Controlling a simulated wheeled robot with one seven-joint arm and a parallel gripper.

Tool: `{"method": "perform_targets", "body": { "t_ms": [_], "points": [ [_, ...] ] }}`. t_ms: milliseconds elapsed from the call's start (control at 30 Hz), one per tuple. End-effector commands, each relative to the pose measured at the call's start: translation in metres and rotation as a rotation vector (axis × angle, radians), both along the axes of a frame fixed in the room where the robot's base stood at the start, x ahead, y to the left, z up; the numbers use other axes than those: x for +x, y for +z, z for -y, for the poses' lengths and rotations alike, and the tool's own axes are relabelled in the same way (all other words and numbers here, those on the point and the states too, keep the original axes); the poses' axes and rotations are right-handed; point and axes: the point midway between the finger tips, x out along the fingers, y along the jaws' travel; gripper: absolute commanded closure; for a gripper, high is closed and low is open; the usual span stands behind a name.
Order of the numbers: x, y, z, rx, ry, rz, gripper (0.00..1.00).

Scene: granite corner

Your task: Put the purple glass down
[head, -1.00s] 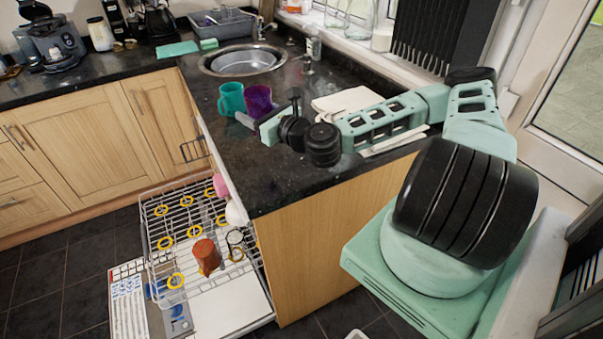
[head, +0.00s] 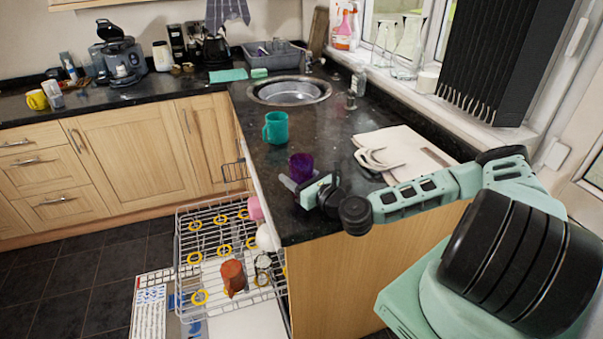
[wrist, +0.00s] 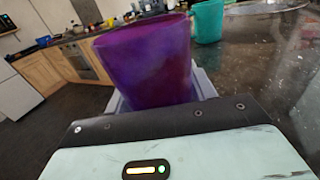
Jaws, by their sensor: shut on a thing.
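The purple glass (head: 301,167) is upright in my gripper (head: 296,184), over the dark counter near its left edge. In the wrist view the purple glass (wrist: 150,62) fills the middle, with grey fingers (wrist: 205,86) at its lower part. My gripper is shut on it. The glass's base is hidden behind the gripper, so I cannot tell whether it touches the counter (head: 335,140). A teal mug (head: 275,127) stands on the counter beyond the glass, apart from it; it also shows in the wrist view (wrist: 208,22).
Below the counter's left edge an open dishwasher rack (head: 205,262) holds an orange-brown cup (head: 232,277), a pink cup (head: 254,208) and a white one. A round sink (head: 290,92) lies at the back. Counter between mug and cloths is clear.

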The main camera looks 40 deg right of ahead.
Motion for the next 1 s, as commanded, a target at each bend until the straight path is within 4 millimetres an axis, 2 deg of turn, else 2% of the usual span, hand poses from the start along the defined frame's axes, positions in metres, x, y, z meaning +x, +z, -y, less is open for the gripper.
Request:
{"method": "perform_targets", "body": {
  "t_ms": [200,233,300,700,867,1000],
  "points": [
    [0.000,-0.003,0.000,-0.001,0.000,0.001,0.73],
    [0.000,-0.003,0.000,-0.001,0.000,0.001,0.42],
    [0.000,-0.002,0.000,-0.001,0.000,0.000,0.23],
    [-0.002,0.001,0.000,-0.001,0.000,0.000,0.23],
    [-0.028,-0.002,0.004,-0.001,-0.001,0.001,0.23],
    [-0.059,-0.003,0.008,0.000,-0.003,0.000,0.23]
  ]
}}
